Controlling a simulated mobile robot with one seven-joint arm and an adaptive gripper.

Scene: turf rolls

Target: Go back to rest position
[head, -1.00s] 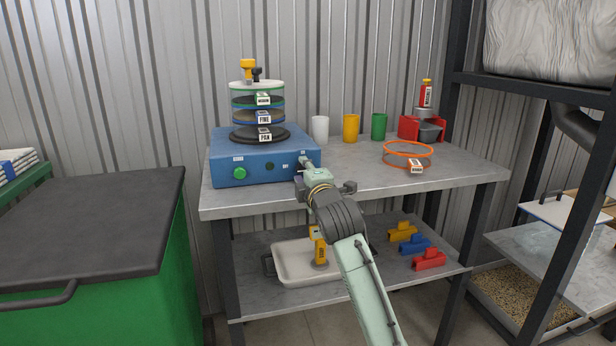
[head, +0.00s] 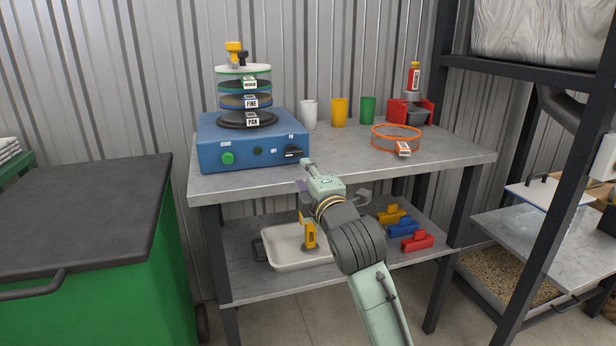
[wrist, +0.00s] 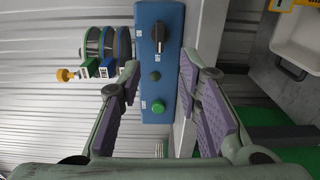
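My gripper (head: 308,177) is in front of the table's front edge, just below and right of the blue shaker base (head: 250,139). In the wrist view my gripper (wrist: 160,78) is open, with two purple-padded fingers wide apart and nothing between them. The shaker's black knob (head: 293,151) shows clear of the fingers, and it also shows in the wrist view (wrist: 159,38). The green button (head: 228,158) is on the same front panel. A stack of sieves (head: 245,92) with a white lid stands on the shaker.
An orange-rimmed sieve (head: 396,138) and several cups stand on the grey table (head: 345,155). The lower shelf (head: 270,283) holds a white tray (head: 284,259) and coloured blocks. A green bin (head: 90,240) is at left, a dark rack post (head: 540,190) at right.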

